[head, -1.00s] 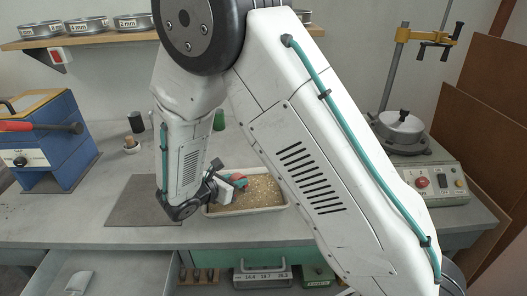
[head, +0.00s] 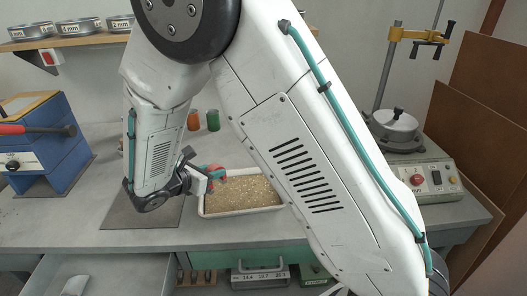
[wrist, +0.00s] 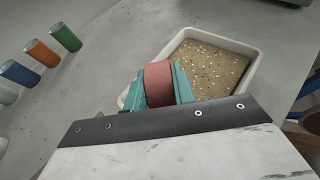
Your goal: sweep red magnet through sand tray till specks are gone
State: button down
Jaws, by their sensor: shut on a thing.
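The red magnet (wrist: 158,83) is a short, thick red piece held between the teal fingers of my gripper (wrist: 160,88). In the head view my gripper (head: 214,175) is at the left end of the sand tray, with a little red showing between its fingers. The sand tray (head: 243,211) is a shallow white tray of tan sand. In the wrist view the tray (wrist: 250,50) lies beyond the magnet, and the sand (wrist: 205,62) shows scattered light and dark specks. The magnet's underside is hidden, and I cannot tell whether it touches the sand.
Blue (wrist: 20,73), orange (wrist: 42,52) and green (wrist: 66,37) cylinders stand left of the tray. A dark mat (head: 145,215) lies left of the tray. A blue machine (head: 42,140) stands at the left, a control box (head: 430,180) at the right. An open drawer (head: 120,270) is below.

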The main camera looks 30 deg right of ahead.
jog(key=shift+r, duration=1.8)
jog(key=shift+w+d, duration=0.1)
